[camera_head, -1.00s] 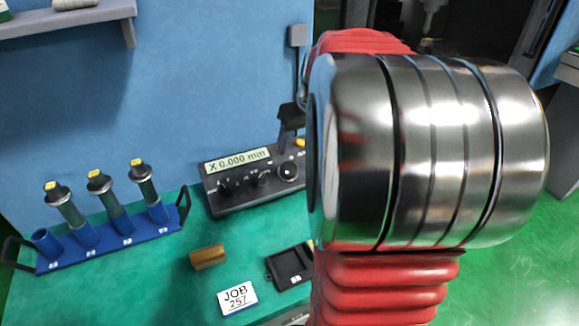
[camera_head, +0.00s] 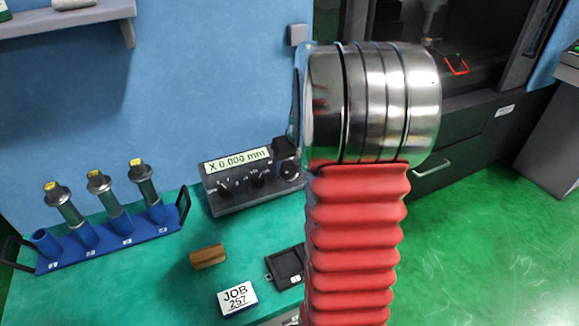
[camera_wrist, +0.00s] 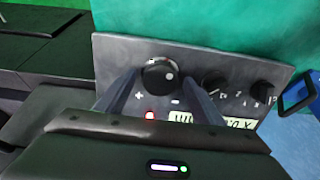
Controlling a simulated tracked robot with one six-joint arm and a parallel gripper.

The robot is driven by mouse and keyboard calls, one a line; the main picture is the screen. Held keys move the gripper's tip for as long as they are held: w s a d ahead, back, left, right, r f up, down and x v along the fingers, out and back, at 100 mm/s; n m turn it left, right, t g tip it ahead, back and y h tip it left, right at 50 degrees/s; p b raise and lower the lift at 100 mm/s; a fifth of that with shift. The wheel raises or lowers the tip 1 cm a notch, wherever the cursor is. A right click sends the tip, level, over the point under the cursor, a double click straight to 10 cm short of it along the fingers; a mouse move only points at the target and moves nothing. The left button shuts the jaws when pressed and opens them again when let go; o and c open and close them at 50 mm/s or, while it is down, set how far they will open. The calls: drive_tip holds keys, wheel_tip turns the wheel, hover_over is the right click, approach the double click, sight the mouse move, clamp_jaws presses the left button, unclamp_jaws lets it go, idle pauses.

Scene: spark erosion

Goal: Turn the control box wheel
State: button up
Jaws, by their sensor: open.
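The control box (camera_head: 230,196) stands on the green bench against the blue wall, its display reading X 0.000 mm. In the wrist view the control box (camera_wrist: 120,52) appears upside down. Its round black wheel (camera_wrist: 160,74) has a pale dot and lies between plus and minus marks. My gripper (camera_wrist: 160,80) is open, one finger on each side of the wheel; I cannot tell whether they touch it. In the head view my gripper (camera_head: 286,152) is a dark shape over the box's right end, partly hiding the wheel.
Smaller knobs (camera_wrist: 214,84) sit beside the wheel. A blue rack (camera_head: 110,241) with several yellow-tipped holders stands left on the bench. A brown block (camera_head: 208,256), a JOB 257 card (camera_head: 238,297) and a dark tray (camera_head: 285,267) lie in front of the box.

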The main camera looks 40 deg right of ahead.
drive_tip(key=shift+f, duration=0.25)
drive_tip(key=shift+c, duration=0.5)
drive_tip(key=c, duration=0.9)
drive_tip(key=shift+c, duration=0.2)
drive_tip(key=shift+n, duration=0.5)
drive_tip(key=n, duration=0.5)
drive_tip(key=shift+w, duration=0.1)
drive_tip(key=n, duration=0.6)
